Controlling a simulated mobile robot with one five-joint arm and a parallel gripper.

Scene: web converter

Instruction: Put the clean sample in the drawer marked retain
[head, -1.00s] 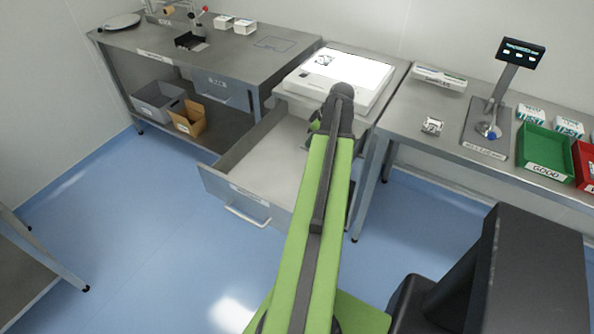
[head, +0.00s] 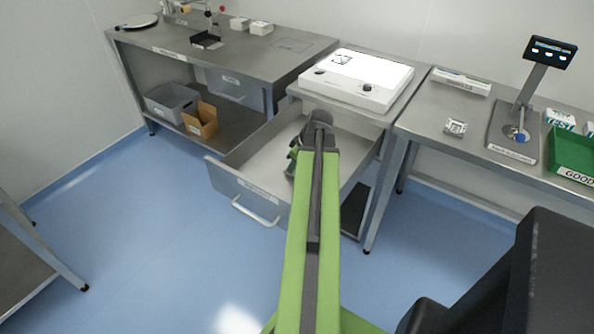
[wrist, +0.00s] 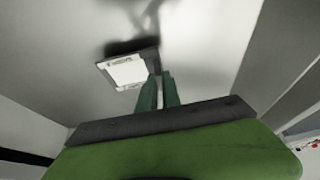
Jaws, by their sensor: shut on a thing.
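An open drawer (head: 243,190) under the light box bench has a label and a handle on its front; the label is too small to read. My gripper (head: 293,158) is over or inside this drawer, partly hidden by my arm in the head view. In the wrist view my gripper (wrist: 160,82) is shut on a flat square sample (wrist: 128,70) with a white face and dark edges, held at its right side. The pale drawer floor lies beyond it, with a shadow. The head view hides the held sample.
A white light box (head: 355,80) sits above the drawer. A small silver packet (head: 455,127) lies on the right bench near a display stand (head: 515,145) and a green GOOD tray (head: 572,152). A closed drawer (head: 235,88) is in the left bench.

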